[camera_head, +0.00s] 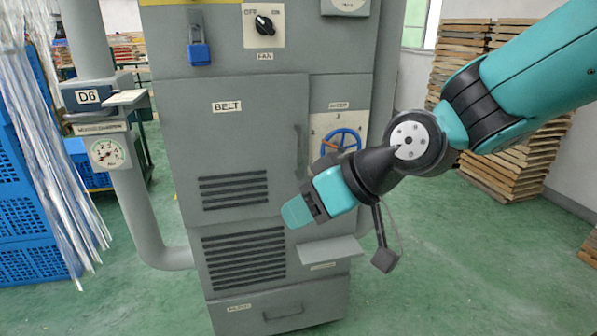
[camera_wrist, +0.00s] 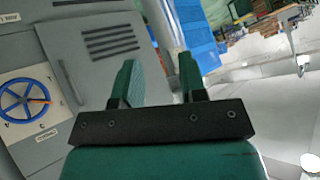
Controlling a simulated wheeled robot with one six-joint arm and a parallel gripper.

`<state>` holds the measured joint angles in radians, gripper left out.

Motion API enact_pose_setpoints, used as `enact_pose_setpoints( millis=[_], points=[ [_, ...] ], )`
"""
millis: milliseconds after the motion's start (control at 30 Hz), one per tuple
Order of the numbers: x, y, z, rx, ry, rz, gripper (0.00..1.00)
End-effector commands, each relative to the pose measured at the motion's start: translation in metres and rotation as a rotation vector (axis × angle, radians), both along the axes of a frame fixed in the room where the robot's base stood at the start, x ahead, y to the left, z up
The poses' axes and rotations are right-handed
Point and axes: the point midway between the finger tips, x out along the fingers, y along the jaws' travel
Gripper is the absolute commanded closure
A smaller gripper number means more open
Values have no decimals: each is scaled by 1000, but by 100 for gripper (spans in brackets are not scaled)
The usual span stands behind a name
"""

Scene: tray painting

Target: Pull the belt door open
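The belt door (camera_head: 235,135) is a grey panel labelled BELT on the machine's front, with vent slots in its lower half. It looks shut or nearly so; I cannot tell if there is a small gap. Its grey upright handle (camera_head: 298,150) is near the right edge. My gripper (camera_head: 297,212) is below the handle, by the door's lower right corner in the picture. In the wrist view my gripper (camera_wrist: 160,70) is open with nothing between its fingers. There the door (camera_wrist: 85,25) and its handle (camera_wrist: 69,82) lie left of the fingers, apart from them.
A blue handwheel (camera_head: 342,140) is on the panel right of the door. A small grey shelf (camera_head: 330,250) juts out below my gripper. A pipe with a gauge (camera_head: 108,153) stands left. Blue crates (camera_head: 22,180) and plastic strips are farther left. Green floor in front is clear.

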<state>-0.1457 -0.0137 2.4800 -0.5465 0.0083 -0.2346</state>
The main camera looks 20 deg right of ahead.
Motion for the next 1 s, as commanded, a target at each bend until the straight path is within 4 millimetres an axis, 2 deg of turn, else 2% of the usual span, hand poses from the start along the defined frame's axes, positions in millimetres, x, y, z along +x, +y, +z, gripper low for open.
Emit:
enact_pose_setpoints(
  millis=[33,100,200,300,433,567,767,1000],
  points=[
    [32,-6,-31,42,-91,-58,61],
    [72,-18,-44,92,-241,-141,61],
    [117,-43,-61,128,-437,-269,61],
    [148,-71,-74,135,-596,-388,61],
    [168,-100,-84,120,-732,-501,61],
    [176,-113,-85,109,-794,-553,61],
    [197,-109,-78,108,-805,-559,61],
    [248,-98,-77,109,-806,-557,61]
  ],
)
